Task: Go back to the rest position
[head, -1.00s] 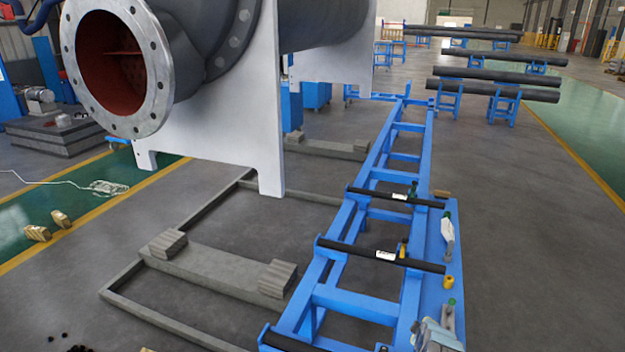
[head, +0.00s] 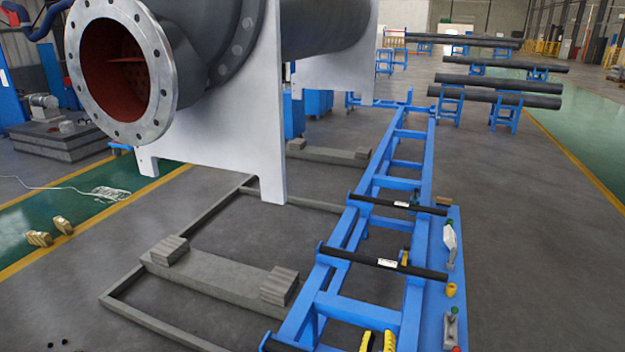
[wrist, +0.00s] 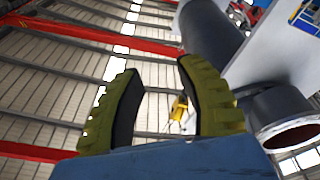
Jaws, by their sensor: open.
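My gripper (wrist: 160,105) shows in the wrist view with its two ribbed olive-yellow fingers spread apart and nothing between them. The ceiling fills the background behind the fingers, so the gripper points upward. In the head view two yellow-and-black fingertips (head: 377,341) of my gripper rise at the bottom edge, in front of the blue rail frame. The rest of the gripper is out of that view. The large dark shell with its bolted flange (head: 162,75) stands at the upper left on white supports. Part of a pipe with an open end (wrist: 282,115) shows at the right of the wrist view.
The blue rail frame (head: 417,150) runs away from me, with black crossbars (head: 385,262) on it. Small tools (head: 450,240) lie on its right ledge. Grey steps (head: 210,280) lie on the floor at left. Pipes on blue stands (head: 497,95) are at the back. Floor at right is clear.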

